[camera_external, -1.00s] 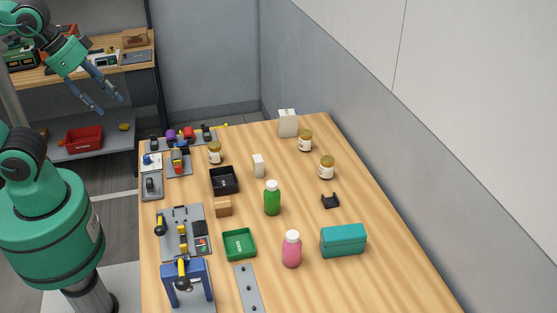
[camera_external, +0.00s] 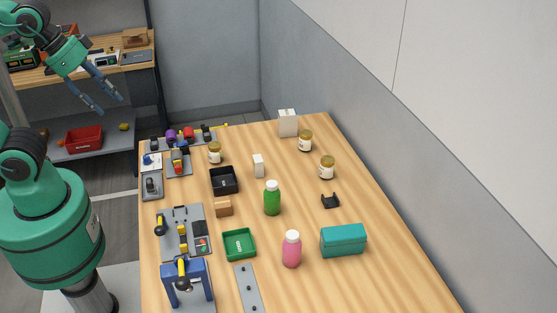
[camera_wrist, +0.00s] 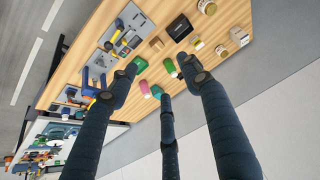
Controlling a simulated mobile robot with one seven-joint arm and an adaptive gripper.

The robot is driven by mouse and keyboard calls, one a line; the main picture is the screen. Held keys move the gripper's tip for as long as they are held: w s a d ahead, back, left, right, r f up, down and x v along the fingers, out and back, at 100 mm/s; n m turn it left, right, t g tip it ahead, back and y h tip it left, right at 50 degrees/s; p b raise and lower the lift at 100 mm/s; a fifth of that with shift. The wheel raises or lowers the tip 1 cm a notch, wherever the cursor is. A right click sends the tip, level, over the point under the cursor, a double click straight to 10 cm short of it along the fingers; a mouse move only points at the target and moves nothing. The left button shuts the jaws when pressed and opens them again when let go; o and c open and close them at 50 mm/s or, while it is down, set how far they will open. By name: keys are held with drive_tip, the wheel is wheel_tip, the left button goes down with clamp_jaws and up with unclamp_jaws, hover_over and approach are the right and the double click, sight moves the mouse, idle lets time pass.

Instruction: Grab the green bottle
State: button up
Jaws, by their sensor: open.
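The green bottle (camera_external: 272,198) with a white cap stands upright near the middle of the wooden table (camera_external: 370,255). It also shows in the wrist view (camera_wrist: 170,66), small, beyond my spread fingers. My gripper (camera_external: 111,106) is open and empty at the upper left of the external view, raised and well apart from the bottle. Its dark fingers (camera_wrist: 148,72) point towards the table in the wrist view.
Near the bottle are a pink bottle (camera_external: 291,250), a green tray (camera_external: 238,258), a teal box (camera_external: 343,241), a black bin (camera_external: 223,181) and a small white box (camera_external: 258,166). Jars (camera_external: 327,167) stand farther right. Tools and fixtures (camera_external: 183,235) line the left edge.

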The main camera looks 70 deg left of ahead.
drive_tip(key=o, duration=0.4)
drive_tip(key=w+d+f+n+g+p, duration=0.1)
drive_tip(key=w+d+g, duration=0.1)
drive_tip(key=w, duration=1.1)
drive_tip(key=w+d+f+g+p, duration=0.1)
drive_tip(key=w+d+p, duration=0.1)
drive_tip(key=w, duration=1.1)
drive_tip(key=w+d+f+g, duration=0.1)
drive_tip(key=w+d+f, duration=0.1)
drive_tip(key=w+f, duration=0.4)
drive_tip(key=w+d+f+p, duration=0.1)
drive_tip(key=w+d+f, duration=0.1)
drive_tip(key=w+f, duration=0.4)
drive_tip(key=w+d+f+g+p, duration=0.1)
drive_tip(key=w+d+f, duration=0.1)
drive_tip(key=w+f, duration=0.4)
wheel_tip(320, 180, down, 4)
drive_tip(key=shift+n+g, duration=0.3)
drive_tip(key=shift+n, duration=0.1)
drive_tip(key=shift+w+f, duration=0.15)
drive_tip(key=shift+f, duration=0.15)
